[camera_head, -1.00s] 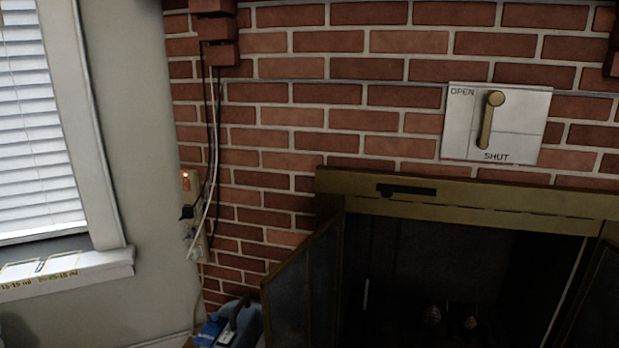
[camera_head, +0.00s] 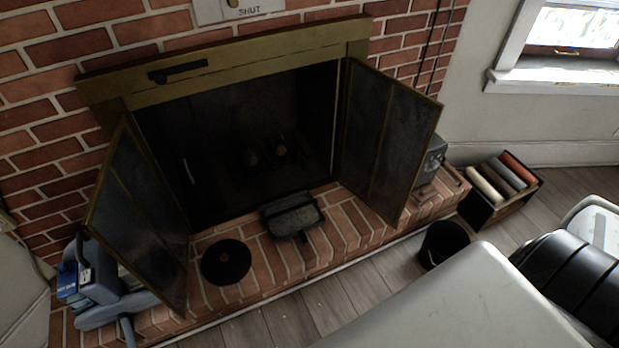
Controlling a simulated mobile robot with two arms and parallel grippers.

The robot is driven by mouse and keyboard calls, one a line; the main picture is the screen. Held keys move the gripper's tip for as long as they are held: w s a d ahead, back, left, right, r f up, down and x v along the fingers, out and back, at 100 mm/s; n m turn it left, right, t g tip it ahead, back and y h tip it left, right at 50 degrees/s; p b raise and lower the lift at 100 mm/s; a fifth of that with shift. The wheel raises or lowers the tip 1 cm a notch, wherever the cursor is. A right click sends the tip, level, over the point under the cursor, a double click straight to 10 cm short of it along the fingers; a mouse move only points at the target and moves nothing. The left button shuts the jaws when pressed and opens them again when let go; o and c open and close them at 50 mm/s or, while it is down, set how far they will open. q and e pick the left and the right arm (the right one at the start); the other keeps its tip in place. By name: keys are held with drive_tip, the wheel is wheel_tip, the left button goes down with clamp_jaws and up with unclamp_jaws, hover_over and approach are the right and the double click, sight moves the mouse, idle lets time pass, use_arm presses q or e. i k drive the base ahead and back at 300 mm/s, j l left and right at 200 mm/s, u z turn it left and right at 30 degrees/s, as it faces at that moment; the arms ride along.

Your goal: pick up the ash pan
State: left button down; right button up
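A dark grey rectangular pan (camera_head: 291,214), which looks like the ash pan, sits on the brick hearth (camera_head: 345,222) just in front of the firebox opening. It has what looks like a handle or bar across its top. Nothing is touching it from my side. Neither of my grippers shows in the head view. Pale and black parts at the lower right look like my own body.
Both glass fireplace doors, left (camera_head: 140,220) and right (camera_head: 388,140), stand open. A black disc (camera_head: 226,262) lies left of the pan. A blue-grey appliance (camera_head: 105,285) stands at far left. A black bucket (camera_head: 443,243) and a box of rolls (camera_head: 485,212) are on the right.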

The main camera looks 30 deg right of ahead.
sight(289, 217)
drive_tip(key=z, duration=0.75)
drive_tip(key=i+z, duration=0.4)
drive_tip(key=k+j, duration=0.05)
